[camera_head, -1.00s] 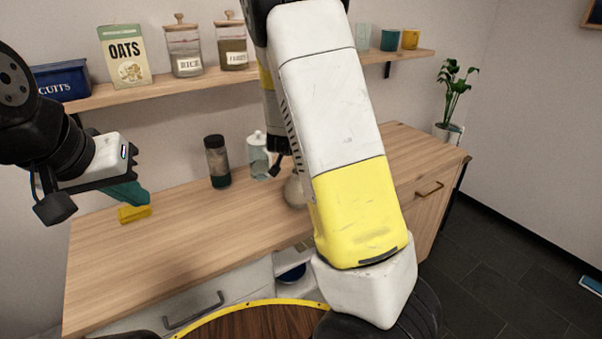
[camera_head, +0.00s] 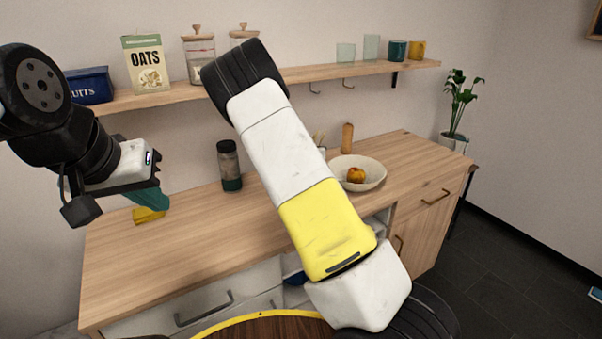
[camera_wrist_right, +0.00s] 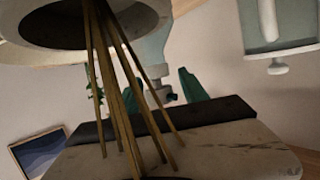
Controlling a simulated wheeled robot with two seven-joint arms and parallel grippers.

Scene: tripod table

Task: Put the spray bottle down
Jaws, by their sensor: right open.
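The spray bottle (camera_wrist_right: 152,48), pale and translucent with a grey spray head, appears upside down in the right wrist view, partly behind thin sticks. It does not show in the head view. My right gripper (camera_wrist_right: 146,88) has its green fingers apart, one on either side of the spray head. I cannot tell whether they touch it. My right arm hides this gripper in the head view. My left gripper (camera_head: 150,197), with teal fingertips, hangs above the left end of the wooden counter (camera_head: 190,245), and its finger gap cannot be made out.
A bunch of sticks (camera_wrist_right: 125,90) in a round vase (camera_wrist_right: 75,22) stands close to my right gripper. A lidded jar (camera_wrist_right: 280,30) is nearby. A dark-lidded shaker (camera_head: 229,166), yellow sponge (camera_head: 147,216) and fruit bowl (camera_head: 370,178) are on the counter. A shelf (camera_head: 300,75) runs above.

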